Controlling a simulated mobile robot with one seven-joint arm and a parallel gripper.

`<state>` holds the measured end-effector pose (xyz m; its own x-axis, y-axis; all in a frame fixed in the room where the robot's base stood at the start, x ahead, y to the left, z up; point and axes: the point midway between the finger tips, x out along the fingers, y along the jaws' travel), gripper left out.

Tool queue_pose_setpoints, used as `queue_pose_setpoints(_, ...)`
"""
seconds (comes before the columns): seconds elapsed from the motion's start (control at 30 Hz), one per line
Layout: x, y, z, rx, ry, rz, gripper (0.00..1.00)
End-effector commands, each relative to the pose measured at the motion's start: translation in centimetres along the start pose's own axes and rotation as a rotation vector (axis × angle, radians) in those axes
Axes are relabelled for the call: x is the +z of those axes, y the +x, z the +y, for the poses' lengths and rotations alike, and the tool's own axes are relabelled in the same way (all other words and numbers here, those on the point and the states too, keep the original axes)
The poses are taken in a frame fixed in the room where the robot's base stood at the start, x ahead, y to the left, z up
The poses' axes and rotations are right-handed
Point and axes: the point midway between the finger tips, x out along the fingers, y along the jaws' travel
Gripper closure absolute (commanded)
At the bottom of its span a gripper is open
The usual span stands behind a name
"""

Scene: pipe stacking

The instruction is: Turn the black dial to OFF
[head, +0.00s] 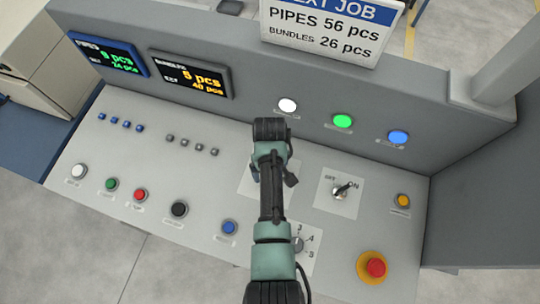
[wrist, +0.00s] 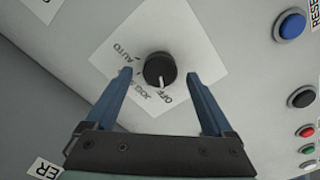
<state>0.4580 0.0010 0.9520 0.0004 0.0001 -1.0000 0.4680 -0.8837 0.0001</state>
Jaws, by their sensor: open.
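The black dial (wrist: 159,70) sits on a white label plate (wrist: 195,42) in the wrist view. My gripper (wrist: 158,76) is open, with one blue finger to each side of the dial in that picture. Gaps show between the fingers and the dial, and I cannot tell the depth between them. In the head view my arm hides the dial; only parts of its plate (head: 247,182) show.
A lever switch (head: 340,192) marked ON stands to the right. A numbered knob (head: 298,244) is close beside my arm. A red emergency button (head: 375,267) is at lower right. The wrist view shows a blue button (wrist: 291,25) and several others at right.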

Motion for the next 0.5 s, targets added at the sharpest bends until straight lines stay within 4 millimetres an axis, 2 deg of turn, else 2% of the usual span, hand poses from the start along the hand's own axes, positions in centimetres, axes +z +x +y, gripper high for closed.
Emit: queue_pose_setpoints(0.5,-0.1,-9.6,0.1,0.003,0.000,0.005,0.13)
